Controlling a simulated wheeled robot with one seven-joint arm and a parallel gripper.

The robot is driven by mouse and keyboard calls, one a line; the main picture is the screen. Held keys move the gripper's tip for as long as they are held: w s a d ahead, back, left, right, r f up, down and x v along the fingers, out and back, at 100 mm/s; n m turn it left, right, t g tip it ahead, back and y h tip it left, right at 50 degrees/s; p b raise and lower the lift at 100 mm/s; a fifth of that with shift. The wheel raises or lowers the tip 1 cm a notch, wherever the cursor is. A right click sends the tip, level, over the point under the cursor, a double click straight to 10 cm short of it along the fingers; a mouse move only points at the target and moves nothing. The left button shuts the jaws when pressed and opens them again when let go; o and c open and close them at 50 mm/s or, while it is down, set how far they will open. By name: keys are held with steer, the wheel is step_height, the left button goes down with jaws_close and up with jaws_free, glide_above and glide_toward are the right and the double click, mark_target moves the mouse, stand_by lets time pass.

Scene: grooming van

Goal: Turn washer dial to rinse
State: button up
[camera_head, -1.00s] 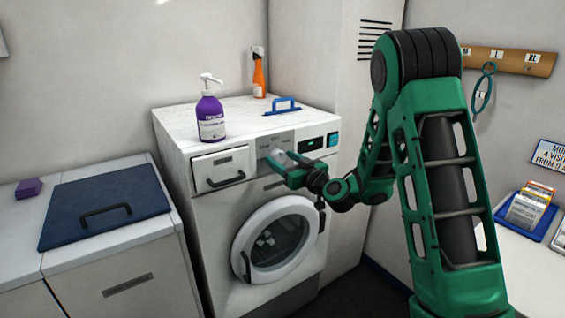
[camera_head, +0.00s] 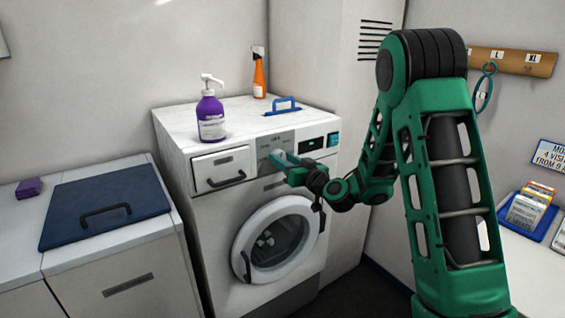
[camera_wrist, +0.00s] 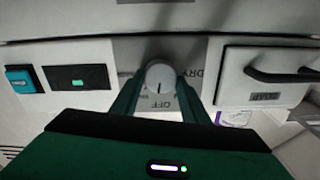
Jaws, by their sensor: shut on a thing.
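The washer (camera_head: 215,250) is a white front-loader with a round glass door. Its dial (camera_wrist: 160,76) is a light knob with a dark pointer line, on a grey panel marked "OFF" and "DRY" in the wrist view. Other marks on the panel are hidden or too small to read. My gripper (camera_wrist: 160,92) is shut on the dial, with one green finger on each side of it. In the head view my gripper (camera_head: 279,158) reaches the panel from the right and mostly hides the dial.
A soap drawer (camera_wrist: 265,76) and a display (camera_wrist: 78,78) with a teal button (camera_wrist: 22,79) flank the dial. A blue lid (camera_head: 105,200) lies left.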

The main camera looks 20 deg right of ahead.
steer(key=m, duration=0.6)
steer(key=shift+d+f+m, duration=0.15)
steer(key=shift+d+m, duration=0.05)
steer(key=shift+m, duration=0.2)
stand_by(0.4)
steer(key=o, duration=1)
steer(key=v, duration=1)
steer(key=shift+s, duration=0.25)
steer(key=shift+d, duration=0.1)
